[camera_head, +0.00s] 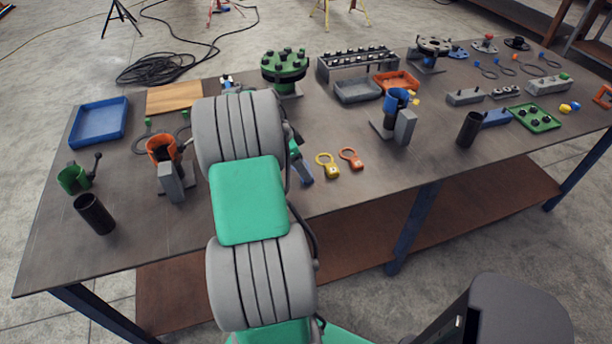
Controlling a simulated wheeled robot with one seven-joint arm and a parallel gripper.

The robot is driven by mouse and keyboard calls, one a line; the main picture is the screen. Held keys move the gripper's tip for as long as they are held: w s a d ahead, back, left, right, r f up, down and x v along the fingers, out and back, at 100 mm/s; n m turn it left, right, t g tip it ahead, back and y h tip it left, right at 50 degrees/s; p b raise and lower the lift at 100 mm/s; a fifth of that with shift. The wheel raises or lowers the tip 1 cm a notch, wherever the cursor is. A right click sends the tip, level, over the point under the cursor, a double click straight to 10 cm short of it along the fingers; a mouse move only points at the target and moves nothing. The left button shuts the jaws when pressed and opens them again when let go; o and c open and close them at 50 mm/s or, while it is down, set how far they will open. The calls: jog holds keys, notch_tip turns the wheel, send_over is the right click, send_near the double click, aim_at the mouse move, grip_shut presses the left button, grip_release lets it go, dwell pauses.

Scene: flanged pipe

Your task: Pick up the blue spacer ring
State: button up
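No ring is plainly blue all over. At the back right of the table, thin dark rings carry coloured tabs. One with a blue tab (488,71) lies left of the others, and another with a blue tab (549,61) lies farther right. Which of them is the blue spacer ring I cannot tell. Both lie flat, well to the right of my arm, with nothing touching them that I can see. My grey and green arm reaches over the table's front edge at left centre. Its links hide my gripper, so its fingers do not show.
The table (340,195) is crowded. A blue clamp stand (398,101), a black tube (469,130), a green tray (534,118) and grey blocks (465,97) stand at the right.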

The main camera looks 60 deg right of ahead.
jog(key=p+x, duration=0.1)
jog(key=x, duration=0.3)
jog(key=shift+w+f, duration=0.1)
jog(key=shift+f, duration=0.1)
jog(key=shift+c, duration=0.3)
grip_shut()
